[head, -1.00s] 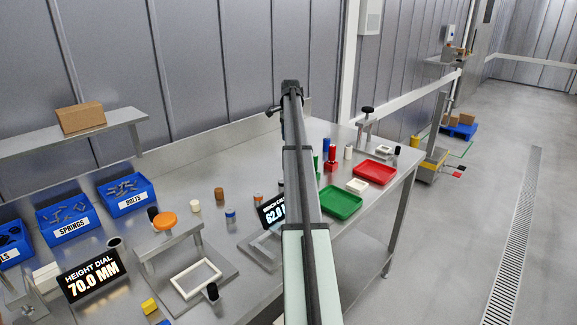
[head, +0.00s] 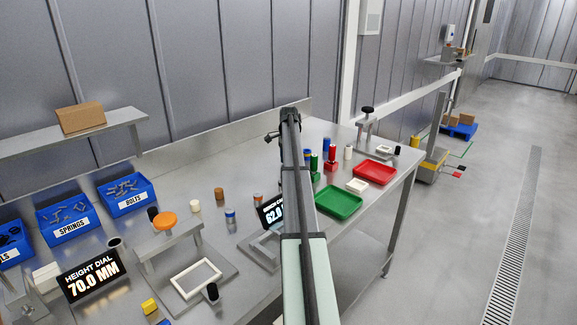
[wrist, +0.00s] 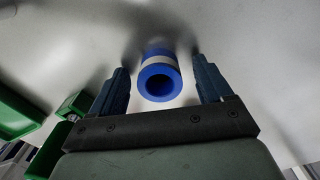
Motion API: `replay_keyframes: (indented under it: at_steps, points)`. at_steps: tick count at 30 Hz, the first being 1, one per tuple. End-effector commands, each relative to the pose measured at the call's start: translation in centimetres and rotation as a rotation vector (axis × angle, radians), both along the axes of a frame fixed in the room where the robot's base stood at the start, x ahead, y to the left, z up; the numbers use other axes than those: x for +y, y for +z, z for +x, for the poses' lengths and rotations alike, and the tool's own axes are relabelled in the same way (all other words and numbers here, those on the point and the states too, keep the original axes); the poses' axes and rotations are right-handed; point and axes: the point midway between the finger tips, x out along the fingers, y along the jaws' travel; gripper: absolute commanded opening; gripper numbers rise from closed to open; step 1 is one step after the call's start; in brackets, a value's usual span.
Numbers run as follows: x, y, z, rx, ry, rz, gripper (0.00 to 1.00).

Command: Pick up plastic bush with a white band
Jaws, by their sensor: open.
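In the wrist view, a blue plastic bush with a white band (wrist: 158,67) has its open round end toward the camera. It lies between the two dark fingers of my gripper (wrist: 160,70), with a visible gap on each side. My gripper is open and holds nothing. In the head view my own arm hides the gripper. Blue cylinders stand there beside the arm (head: 309,155) and a little farther right (head: 326,144); I cannot tell whether either is this bush.
Red cylinders (head: 330,160), a green tray (head: 338,202) and a red tray (head: 374,172) stand right of my arm. Left are an orange-topped fixture (head: 165,222), a height dial sign (head: 92,276) and blue bins (head: 127,195). Green objects (wrist: 20,115) show at left in the wrist view.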

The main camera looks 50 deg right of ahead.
Motion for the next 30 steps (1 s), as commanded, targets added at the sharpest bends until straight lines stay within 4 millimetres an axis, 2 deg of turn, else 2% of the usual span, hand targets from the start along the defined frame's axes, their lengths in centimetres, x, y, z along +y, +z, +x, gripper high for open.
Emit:
replay_keyframes:
  at_steps: [5,24,30]
  points:
    - [-0.01,0.03,0.01,-0.001,0.000,0.000,0.79]
    - [-0.01,0.06,0.01,0.000,0.000,0.000,0.18]
    - [-0.02,0.10,0.00,-0.001,0.000,0.000,0.18]
